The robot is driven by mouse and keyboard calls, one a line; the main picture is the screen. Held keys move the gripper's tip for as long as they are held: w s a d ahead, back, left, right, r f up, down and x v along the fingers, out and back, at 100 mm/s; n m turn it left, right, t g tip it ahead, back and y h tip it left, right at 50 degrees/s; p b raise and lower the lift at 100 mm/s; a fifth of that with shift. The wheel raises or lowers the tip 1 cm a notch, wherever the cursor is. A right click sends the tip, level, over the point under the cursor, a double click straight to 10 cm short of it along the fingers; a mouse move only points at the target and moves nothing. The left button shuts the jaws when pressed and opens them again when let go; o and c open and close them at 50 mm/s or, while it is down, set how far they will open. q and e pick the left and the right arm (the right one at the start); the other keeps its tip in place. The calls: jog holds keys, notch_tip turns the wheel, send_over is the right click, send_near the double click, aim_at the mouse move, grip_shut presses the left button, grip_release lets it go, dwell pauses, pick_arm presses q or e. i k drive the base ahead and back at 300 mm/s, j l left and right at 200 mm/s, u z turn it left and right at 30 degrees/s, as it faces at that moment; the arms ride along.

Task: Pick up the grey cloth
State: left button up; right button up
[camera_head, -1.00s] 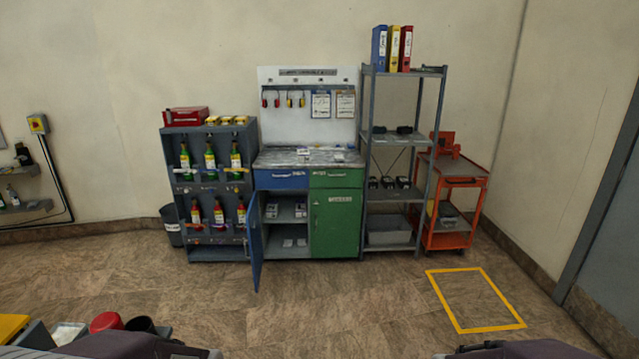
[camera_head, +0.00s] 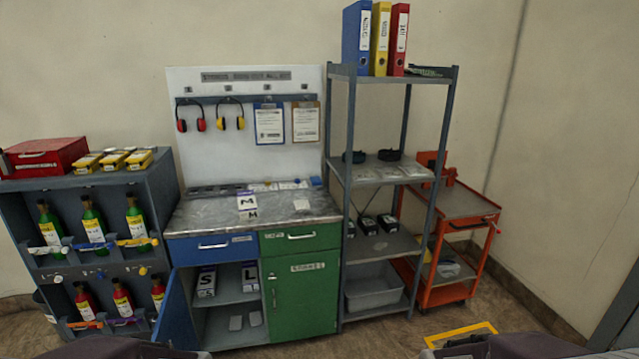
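I cannot pick out the grey cloth with certainty. A small greyish item (camera_head: 449,268) lies on the lower shelf of the orange trolley (camera_head: 470,203) at the right; it is too small to tell whether it is cloth. Parts of my two arms show along the bottom edge, left and right of centre. Neither gripper's fingers show in the view.
A workbench (camera_head: 290,206) with its blue left door open (camera_head: 178,312) stands ahead. A bottle rack (camera_head: 160,195) is at left, a grey shelf unit (camera_head: 385,240) with binders right of it.

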aim_at(301, 206)
jog(key=i+l, duration=0.15)
jog(key=i, duration=0.6)
jog(key=i+l, duration=0.2)
jog(key=i, duration=0.55)
jog(key=i+l, duration=0.15)
jog(key=i, duration=0.6)
jog(key=i+l, duration=0.15)
jog(key=i, duration=0.6)
jog(key=k+l+z, duration=0.05)
